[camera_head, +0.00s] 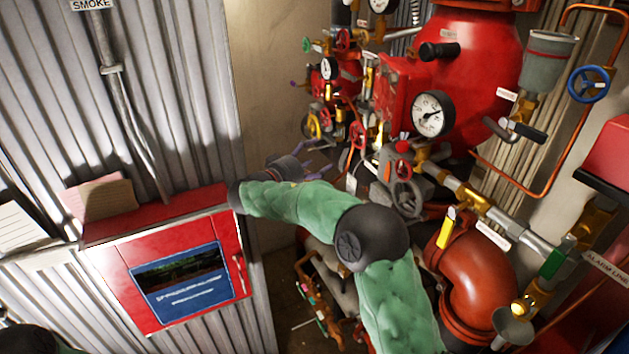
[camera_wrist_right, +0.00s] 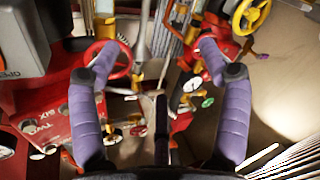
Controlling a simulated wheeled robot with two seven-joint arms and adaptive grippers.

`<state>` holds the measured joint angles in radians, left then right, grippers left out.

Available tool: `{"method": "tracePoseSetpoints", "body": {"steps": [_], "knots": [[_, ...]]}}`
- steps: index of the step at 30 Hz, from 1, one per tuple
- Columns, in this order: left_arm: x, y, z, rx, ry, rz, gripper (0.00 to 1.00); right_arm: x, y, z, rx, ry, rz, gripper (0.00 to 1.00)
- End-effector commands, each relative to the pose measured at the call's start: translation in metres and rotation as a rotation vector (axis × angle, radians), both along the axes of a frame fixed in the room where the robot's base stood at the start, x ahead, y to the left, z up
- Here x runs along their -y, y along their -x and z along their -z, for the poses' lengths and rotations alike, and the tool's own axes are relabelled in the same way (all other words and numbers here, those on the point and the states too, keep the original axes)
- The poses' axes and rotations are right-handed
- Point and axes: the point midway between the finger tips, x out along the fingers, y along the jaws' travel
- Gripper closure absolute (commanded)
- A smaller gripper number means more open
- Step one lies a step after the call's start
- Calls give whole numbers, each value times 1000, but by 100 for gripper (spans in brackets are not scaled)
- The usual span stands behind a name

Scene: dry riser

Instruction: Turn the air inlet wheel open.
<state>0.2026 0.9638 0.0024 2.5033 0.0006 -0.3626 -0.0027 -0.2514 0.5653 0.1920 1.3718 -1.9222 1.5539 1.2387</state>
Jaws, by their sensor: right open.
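Several small handwheels sit on the riser pipework, and I cannot read which is labelled air inlet. In the head view a red wheel (camera_head: 357,134) and a yellow wheel (camera_head: 313,125) are nearest my right gripper (camera_head: 318,160). That gripper has purple fingers, spread apart and empty, just left of and below these wheels. In the right wrist view the gripper (camera_wrist_right: 157,58) is open; a red wheel (camera_wrist_right: 129,52) shows behind its left fingertip and a yellow wheel (camera_wrist_right: 252,14) lies at upper right, beyond the right finger. My left gripper is out of view.
A large red valve body (camera_head: 470,75) with a pressure gauge (camera_head: 430,113) stands to the right. A blue wheel (camera_head: 590,84) is at far right. A red cabinet (camera_head: 125,285) is at lower left against a corrugated wall (camera_head: 180,90). The pipework around the wheels is crowded.

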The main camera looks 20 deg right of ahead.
Motion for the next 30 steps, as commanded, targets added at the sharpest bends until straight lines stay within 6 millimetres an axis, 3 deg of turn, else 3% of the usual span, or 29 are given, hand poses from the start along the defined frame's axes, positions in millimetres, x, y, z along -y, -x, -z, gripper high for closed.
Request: {"method": "tracePoseSetpoints", "body": {"steps": [6,12,30], "knots": [[0,0,8,0,0,0,60,0,-2,35,-76,-33,-21,23],[0,0,11,0,0,0,60,-1,-3,52,-117,-51,-32,23],[0,0,12,0,0,0,60,-1,-3,57,-129,-57,-36,23]]}}
